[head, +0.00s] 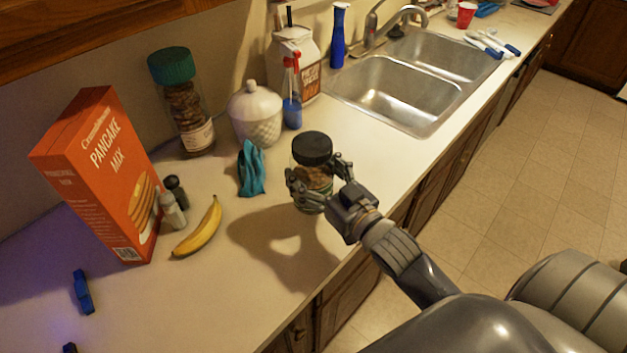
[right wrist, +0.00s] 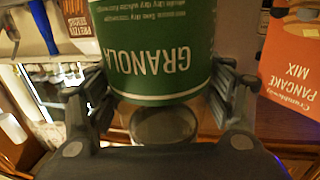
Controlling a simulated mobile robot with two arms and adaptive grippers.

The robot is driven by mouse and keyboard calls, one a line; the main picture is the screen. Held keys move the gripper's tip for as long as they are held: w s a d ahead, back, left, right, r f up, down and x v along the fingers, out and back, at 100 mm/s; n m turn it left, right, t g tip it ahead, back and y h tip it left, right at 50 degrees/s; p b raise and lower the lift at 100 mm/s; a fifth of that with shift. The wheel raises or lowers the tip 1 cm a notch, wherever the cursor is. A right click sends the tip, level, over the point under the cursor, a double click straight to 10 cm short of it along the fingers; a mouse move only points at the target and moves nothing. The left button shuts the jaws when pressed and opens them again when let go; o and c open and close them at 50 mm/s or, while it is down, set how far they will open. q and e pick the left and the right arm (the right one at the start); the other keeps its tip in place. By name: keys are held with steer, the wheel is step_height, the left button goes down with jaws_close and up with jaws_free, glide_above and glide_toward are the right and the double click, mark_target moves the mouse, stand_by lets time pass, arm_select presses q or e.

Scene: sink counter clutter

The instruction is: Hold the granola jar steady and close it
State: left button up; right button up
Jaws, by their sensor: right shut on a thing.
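The granola jar (head: 311,180) is a clear jar with brown contents. It stands upright near the counter's front edge in the head view. A black lid (head: 312,148) sits on top; I cannot tell if it is fully tightened. My right gripper (head: 316,172) is shut around the jar's body, one finger on each side, below the lid. The right wrist view appears upside down. There the jar's green label (right wrist: 155,55) is between the fingers, with a dark disc, likely the lid (right wrist: 165,124), below it. My left gripper is not in view.
A banana (head: 199,230), teal bag (head: 251,170), white canister (head: 256,113) and orange pancake box (head: 110,175) stand or lie left of the jar. The sink (head: 405,95) is to the back right. Bare counter (head: 230,300) lies in front.

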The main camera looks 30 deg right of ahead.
steer(key=shift+r, duration=0.1)
step_height(320, 180, down, 3)
steer(key=shift+r+p, duration=0.1)
steer(key=shift+p, duration=0.25)
steer(key=shift+f, duration=0.35)
steer(key=shift+f, duration=0.1)
steer(key=o, duration=2.1)
steer(key=shift+s+f, duration=0.1)
steer(key=shift+f, duration=0.05)
steer(key=shift+c, duration=0.2)
steer(key=s+d+b, duration=0.1)
steer(key=s+b, duration=0.1)
steer(key=s, duration=1)
steer(key=shift+d+r+b, duration=0.2)
steer(key=shift+d+b, duration=0.1)
steer(key=shift+b, duration=0.1)
